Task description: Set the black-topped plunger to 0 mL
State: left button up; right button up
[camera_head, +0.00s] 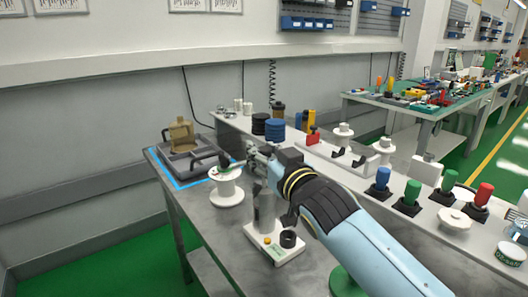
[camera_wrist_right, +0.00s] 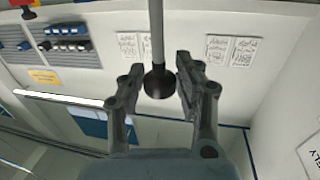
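In the right wrist view, a black disc-shaped top (camera_wrist_right: 158,82) sits at the end of a straight grey rod (camera_wrist_right: 156,30); this looks like the black-topped plunger. My right gripper (camera_wrist_right: 160,74) has its two fingers apart, one on each side of the black top. The top looks closer to the right-hand finger; I cannot tell whether they touch. The plunger's scale is not readable. My left gripper is not in view.
A grey cylinder (camera_head: 264,212) stands under my right gripper near a white base (camera_head: 278,250) with a black knob. A brown object sits on a dark tray (camera_head: 190,158) at the left. Coloured knobs (camera_head: 410,192) line the bench to the right.

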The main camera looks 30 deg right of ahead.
grip_shut()
dwell(0.6)
